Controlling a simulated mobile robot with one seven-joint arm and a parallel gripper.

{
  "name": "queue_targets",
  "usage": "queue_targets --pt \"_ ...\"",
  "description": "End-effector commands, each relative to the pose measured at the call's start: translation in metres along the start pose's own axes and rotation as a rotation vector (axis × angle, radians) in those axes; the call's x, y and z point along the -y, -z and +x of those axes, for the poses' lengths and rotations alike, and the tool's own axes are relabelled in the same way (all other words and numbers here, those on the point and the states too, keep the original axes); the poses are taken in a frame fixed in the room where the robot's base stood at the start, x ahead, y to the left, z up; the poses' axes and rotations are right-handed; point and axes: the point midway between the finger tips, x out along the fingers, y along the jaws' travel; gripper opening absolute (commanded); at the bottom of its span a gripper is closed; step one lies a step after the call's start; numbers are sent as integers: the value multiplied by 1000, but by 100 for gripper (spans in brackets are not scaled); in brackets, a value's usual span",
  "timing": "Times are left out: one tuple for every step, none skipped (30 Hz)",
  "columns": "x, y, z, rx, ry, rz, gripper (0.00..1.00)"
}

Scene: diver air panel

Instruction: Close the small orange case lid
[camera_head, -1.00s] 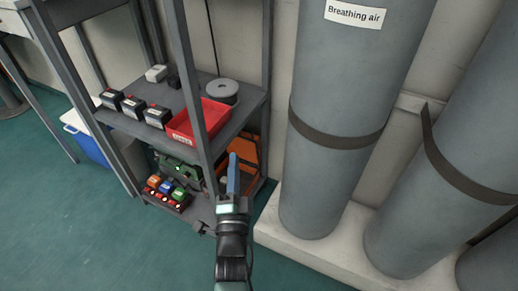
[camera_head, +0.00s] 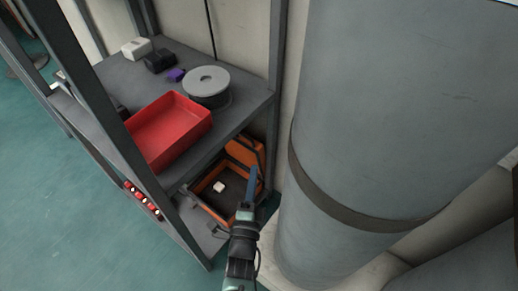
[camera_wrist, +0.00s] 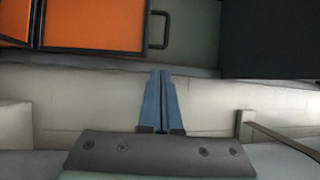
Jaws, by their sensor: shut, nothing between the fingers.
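The small orange case (camera_head: 205,193) sits on the lower shelf of the rack, open, with a small white item (camera_head: 219,187) inside on its dark floor. Its lid (camera_head: 246,152) stands raised at the back, leaning toward the wall side. My gripper (camera_head: 253,172) is shut and empty, its blue fingers pointing up in front of the case's right side in the head view. In the wrist view the blue fingertips (camera_wrist: 161,74) are together, below and apart from an orange case part (camera_wrist: 95,24) with a black handle.
Above, the upper shelf holds a red bin (camera_head: 168,132), a grey spool (camera_head: 207,84) and small boxes. A rack post stands left of the case. A large grey cylinder (camera_head: 375,110) with a dark strap stands close to the right of my gripper.

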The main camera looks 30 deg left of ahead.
Motion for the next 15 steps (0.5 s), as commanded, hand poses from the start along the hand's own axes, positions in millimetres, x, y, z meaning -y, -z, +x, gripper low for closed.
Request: queue_targets --pt "-2 0 8 0 4 1 0" --pt "-2 0 14 0 5 1 0" --pt "-3 0 21 0 5 1 0" --pt "-3 0 27 0 5 0 0" --pt "-3 0 33 0 6 0 0" --pt "-3 -1 41 1 5 0 0" --pt "-4 -1 46 1 4 0 0" --pt "-4 -1 52 1 4 0 0" --pt "-3 -1 58 1 4 0 0" --pt "-3 -1 63 1 4 0 0" --pt "-2 -1 67 1 4 0 0" --pt "-3 0 72 0 3 0 0" --pt "-3 0 76 0 2 0 0" --pt "-3 0 78 0 1 0 0" --pt "-2 0 82 0 1 -1 0"
